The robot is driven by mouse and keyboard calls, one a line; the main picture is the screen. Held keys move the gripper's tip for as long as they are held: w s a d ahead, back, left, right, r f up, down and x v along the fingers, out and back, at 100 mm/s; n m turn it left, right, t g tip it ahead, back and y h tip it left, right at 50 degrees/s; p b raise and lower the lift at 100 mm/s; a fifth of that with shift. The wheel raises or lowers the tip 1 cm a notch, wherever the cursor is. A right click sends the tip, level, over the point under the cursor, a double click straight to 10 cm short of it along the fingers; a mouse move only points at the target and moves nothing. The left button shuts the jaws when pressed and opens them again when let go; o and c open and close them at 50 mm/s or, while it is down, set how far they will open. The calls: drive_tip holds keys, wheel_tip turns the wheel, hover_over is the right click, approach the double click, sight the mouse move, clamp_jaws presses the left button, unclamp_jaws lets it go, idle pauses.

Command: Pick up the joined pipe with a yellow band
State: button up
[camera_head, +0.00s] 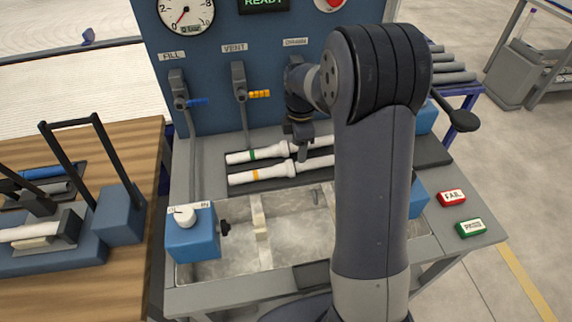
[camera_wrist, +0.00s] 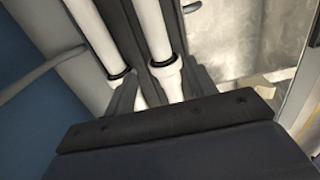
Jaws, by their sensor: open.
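The joined pipe with a yellow band (camera_head: 275,173) is white and lies in a dark tray behind the basin. A similar pipe with a green band (camera_head: 268,152) lies parallel behind it, nearer the blue panel. My gripper (camera_head: 302,155) points down at the pipes, and my arm hides their right parts. In the wrist view, my gripper (camera_wrist: 160,66) is open, with its fingers on either side of the basin-side white pipe (camera_wrist: 153,32). The panel-side pipe (camera_wrist: 98,28) passes near the left finger. No coloured band shows there, and contact is unclear.
The blue panel (camera_head: 215,110) with gauge and valve levers rises close behind the tray. The grey basin (camera_head: 288,232) lies in front, with a blue clamp block (camera_head: 192,240) at its left. FAIL (camera_head: 452,197) and green (camera_head: 470,228) buttons are at the right.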

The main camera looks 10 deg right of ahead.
sight(297, 164)
drive_tip(key=f, duration=0.5)
drive_tip(key=f+p, duration=0.1)
drive_tip(key=f, duration=0.1)
drive_tip(key=shift+s+a+f, duration=0.1)
drive_tip(key=shift+a+f, duration=0.15)
drive_tip(key=shift+c, duration=0.2)
drive_tip(key=c, duration=0.6)
